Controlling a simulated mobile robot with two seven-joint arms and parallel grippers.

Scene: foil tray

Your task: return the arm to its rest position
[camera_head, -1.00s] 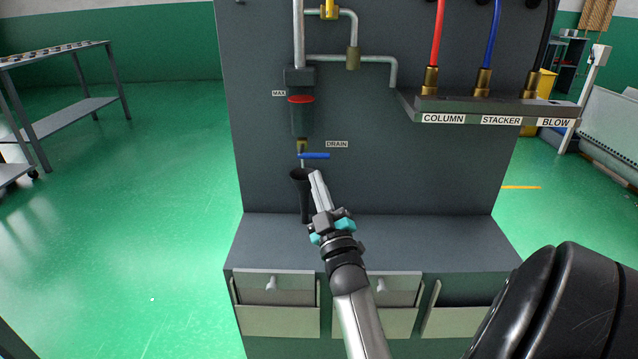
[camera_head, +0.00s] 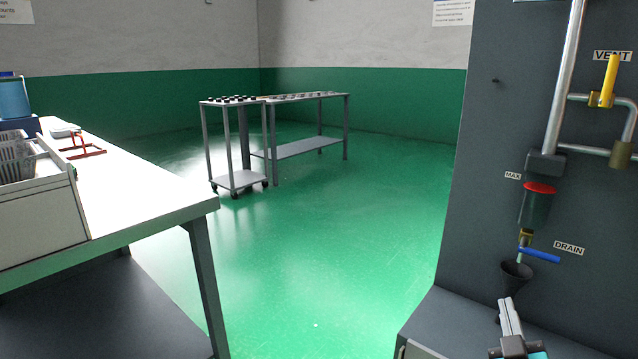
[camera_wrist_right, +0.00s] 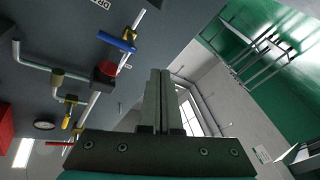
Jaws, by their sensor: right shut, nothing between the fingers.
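My right gripper (camera_head: 509,318) shows at the bottom right of the head view, its fingers together and empty. It is just below and in front of the black drain funnel (camera_head: 515,272). In the right wrist view my right gripper's closed fingers (camera_wrist_right: 158,85) point up, with nothing between them. My left gripper is not in the head view. The blue drain lever (camera_head: 540,255) lies nearly level above the funnel, and it also shows in the right wrist view (camera_wrist_right: 117,41).
The grey panel (camera_head: 480,215) stands close on the right, with a red-topped bowl (camera_head: 538,203) and a yellow vent lever (camera_head: 610,78). A white-topped workbench (camera_head: 130,190) is at left. A wheeled cart (camera_head: 238,180) stands farther back. Open green floor (camera_head: 330,240) lies between.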

